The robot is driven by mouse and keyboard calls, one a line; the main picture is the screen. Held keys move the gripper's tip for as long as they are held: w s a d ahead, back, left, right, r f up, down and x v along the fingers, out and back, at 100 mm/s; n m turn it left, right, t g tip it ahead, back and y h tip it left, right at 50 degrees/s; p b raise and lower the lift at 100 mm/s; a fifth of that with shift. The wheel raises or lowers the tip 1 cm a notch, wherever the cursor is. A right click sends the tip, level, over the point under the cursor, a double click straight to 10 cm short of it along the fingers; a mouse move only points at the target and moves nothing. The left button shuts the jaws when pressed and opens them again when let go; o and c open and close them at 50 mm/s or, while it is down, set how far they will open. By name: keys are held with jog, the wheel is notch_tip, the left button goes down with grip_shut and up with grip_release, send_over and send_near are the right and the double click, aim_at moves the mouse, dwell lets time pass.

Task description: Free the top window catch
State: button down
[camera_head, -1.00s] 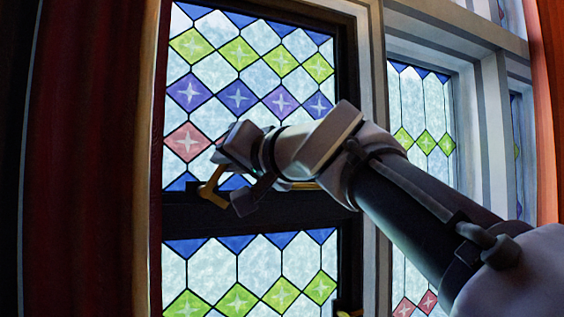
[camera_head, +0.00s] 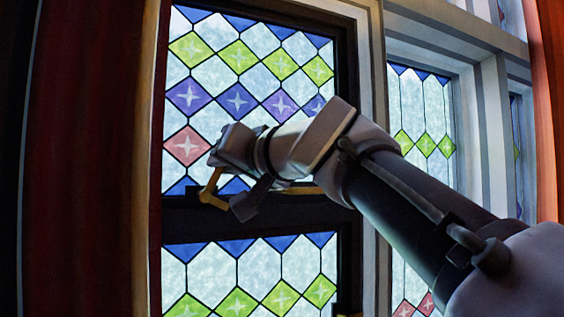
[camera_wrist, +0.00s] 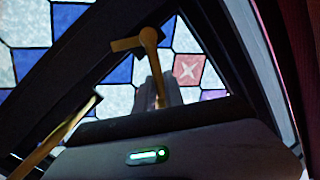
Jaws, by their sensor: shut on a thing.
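The top window catch is a brass-coloured handle (camera_head: 211,188) at the bottom of the upper sash, near its left side. In the wrist view the catch (camera_wrist: 140,42) shows as a bent brass lever with its stem between grey fingers. My gripper (camera_head: 230,190) is shut on the catch, and it also shows in the wrist view (camera_wrist: 160,92). The gripper body hides part of the catch's mount. The upper window (camera_head: 240,60) has stained-glass diamonds in a dark frame. I cannot tell from these views whether the sash is unlatched.
A brass bar (camera_wrist: 55,138) runs beside the gripper in the wrist view. A dark crossbar (camera_head: 250,218) separates the upper and lower panes. A dark red curtain (camera_head: 85,150) hangs at left.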

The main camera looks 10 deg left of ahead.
jog(key=n, duration=0.1)
jog(key=a+p, duration=0.1)
jog(key=n, duration=0.1)
jog(key=shift+s+a+r+n+p, duration=0.2)
jog(key=shift+s+r+n+p, duration=0.05)
jog(key=shift+s+n+p, duration=0.1)
jog(key=shift+s+a+n+h+p, duration=0.3)
jog(key=shift+a+n+h+p, duration=0.25)
jog(key=shift+n, duration=0.3)
jog(key=shift+f, duration=0.1)
jog(key=c, duration=1.4)
grip_release()
jog(key=shift+a, duration=0.1)
jog(key=shift+c, duration=0.2)
jog(key=shift+s+d, duration=0.1)
jog(key=shift+d, duration=0.1)
